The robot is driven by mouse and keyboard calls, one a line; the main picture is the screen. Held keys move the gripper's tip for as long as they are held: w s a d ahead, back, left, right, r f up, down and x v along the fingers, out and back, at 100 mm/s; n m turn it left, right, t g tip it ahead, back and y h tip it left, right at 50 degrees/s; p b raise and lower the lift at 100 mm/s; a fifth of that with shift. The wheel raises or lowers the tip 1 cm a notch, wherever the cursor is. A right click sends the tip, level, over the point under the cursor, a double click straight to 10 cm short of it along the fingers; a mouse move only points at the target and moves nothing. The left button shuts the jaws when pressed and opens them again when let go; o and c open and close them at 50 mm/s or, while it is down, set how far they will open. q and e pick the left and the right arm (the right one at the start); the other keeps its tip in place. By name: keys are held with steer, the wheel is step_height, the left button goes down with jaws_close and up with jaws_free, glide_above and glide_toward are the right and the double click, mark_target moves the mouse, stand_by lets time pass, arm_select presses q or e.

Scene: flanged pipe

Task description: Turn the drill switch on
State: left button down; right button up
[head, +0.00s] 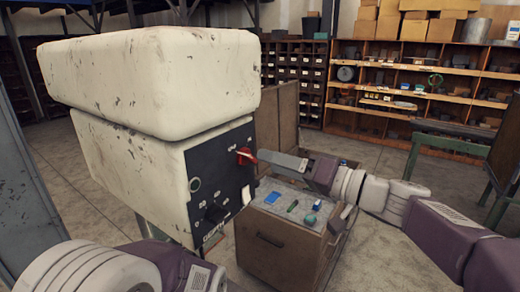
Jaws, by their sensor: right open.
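The drill (150,85) is a big worn cream-white machine head at the left. A black control panel (215,185) covers its right-hand face. A red switch (245,156) sticks out near the panel's upper right edge. A green-ringed round button (195,184) and a dark knob (214,214) are lower on the panel. My right gripper (262,158) comes in from the right, with its fingertips at the red switch. It is open; I cannot tell whether it touches the switch. My left arm shows at the bottom left, but its gripper is not visible.
A wooden cabinet (270,248) with small blue and green items on top stands below my right gripper. Shelves (400,95) with bins and cardboard boxes (415,28) line the back. A green-legged bench (450,140) stands at the right. Open floor lies between.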

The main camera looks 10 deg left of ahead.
mark_target(254, 158)
steer(key=p+x, duration=0.1)
steer(key=x, duration=0.4)
steer(key=shift+s+a+p, duration=0.1)
steer(key=shift+a+p, duration=0.05)
steer(key=shift+p, duration=0.25)
arm_select(q)
step_height(254, 158, up, 3)
steer(key=shift+f, duration=0.15)
arm_select(e)
steer(key=shift+c, duration=0.3)
